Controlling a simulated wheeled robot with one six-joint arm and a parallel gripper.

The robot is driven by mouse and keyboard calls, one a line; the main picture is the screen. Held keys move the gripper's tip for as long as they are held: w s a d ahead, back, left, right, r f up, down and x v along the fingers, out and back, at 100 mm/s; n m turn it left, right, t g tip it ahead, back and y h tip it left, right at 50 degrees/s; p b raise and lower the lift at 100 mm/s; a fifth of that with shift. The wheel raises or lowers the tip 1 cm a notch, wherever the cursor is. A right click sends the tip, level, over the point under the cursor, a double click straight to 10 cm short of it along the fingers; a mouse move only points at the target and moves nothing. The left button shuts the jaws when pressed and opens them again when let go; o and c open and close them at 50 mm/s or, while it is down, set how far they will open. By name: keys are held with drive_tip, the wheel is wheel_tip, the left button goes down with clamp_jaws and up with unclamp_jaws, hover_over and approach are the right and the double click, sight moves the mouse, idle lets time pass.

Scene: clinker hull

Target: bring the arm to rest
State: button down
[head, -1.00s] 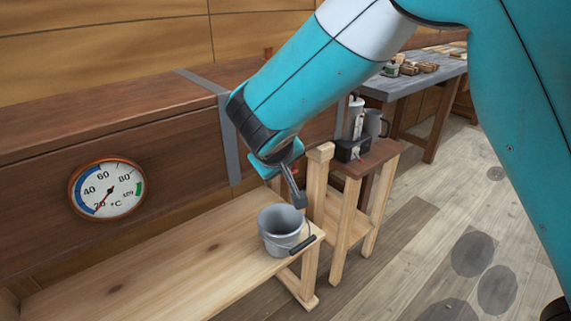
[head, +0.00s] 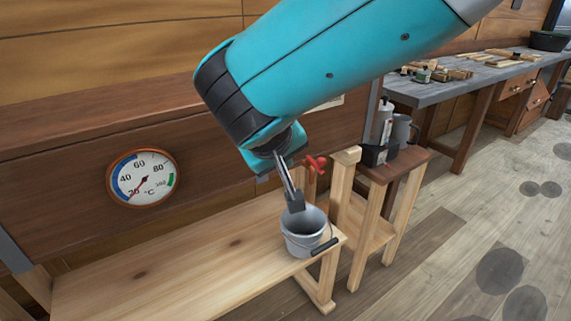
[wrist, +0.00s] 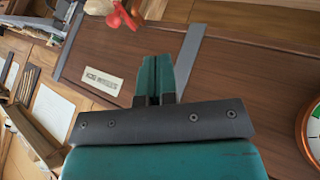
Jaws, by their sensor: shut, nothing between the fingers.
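My teal arm reaches in from the upper right in the head view. My gripper (head: 296,208) points down and is shut and empty, its tips appearing just over the rim of a grey metal bucket (head: 303,243). I cannot tell whether the tips touch the bucket. The bucket stands upright at the right end of a wooden bench (head: 190,270), its dark-gripped handle hanging to the right. In the wrist view my shut gripper (wrist: 156,66) is in front of the brown wooden panel.
A dial thermometer (head: 143,178) is on the wooden panel left of the arm. A red valve handle (head: 316,163) is close right of my gripper. A small stand (head: 408,162) carries a dark box and grey containers. A long workbench (head: 425,92) is behind. Floor at right is clear.

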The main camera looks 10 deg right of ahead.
drive_tip(key=s+d+r+g+y+p, duration=0.2)
drive_tip(key=s+d+r+g+y, duration=0.1)
drive_tip(key=s+d, duration=0.35)
drive_tip(key=s+d+r+n+g+y+p, duration=0.1)
drive_tip(key=s+d+g+y, duration=0.1)
drive_tip(key=s, duration=0.6)
drive_tip(key=s+d+r+n+g+y+p, duration=0.1)
drive_tip(key=s+d+r+g+y, duration=0.1)
drive_tip(key=s, duration=0.7)
drive_tip(key=shift+r+n, duration=0.25)
drive_tip(key=shift+n, duration=0.05)
